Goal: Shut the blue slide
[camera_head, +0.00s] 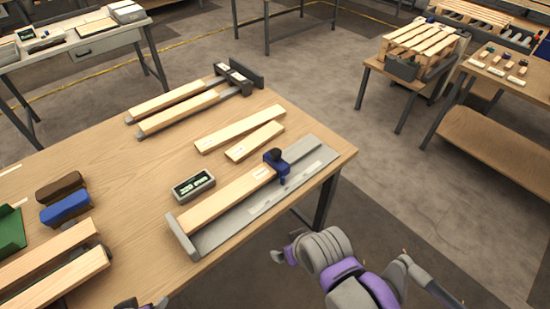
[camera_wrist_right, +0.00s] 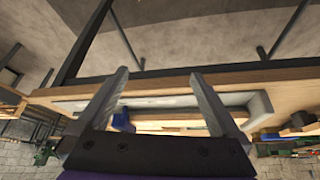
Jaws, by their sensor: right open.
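The blue slide (camera_head: 276,165) sits on a grey length fixture (camera_head: 262,208) near the table's right edge. It stands at the right end of a wooden board (camera_head: 225,197) lying in the fixture; I cannot tell whether it touches the board. My right gripper (camera_head: 284,252) is off the table's front edge, apart from the slide. In the right wrist view my right gripper (camera_wrist_right: 160,78) is open and empty, with the blue slide (camera_wrist_right: 122,121) beyond its fingers. A small part of my left gripper (camera_head: 140,303) shows at the bottom edge; its jaws are not clear.
A small display box (camera_head: 193,185) stands behind the fixture. Two loose boards (camera_head: 240,130) lie farther back, and another fixture (camera_head: 235,78) is behind them. Blue (camera_head: 67,208) and brown (camera_head: 61,187) blocks lie at left.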

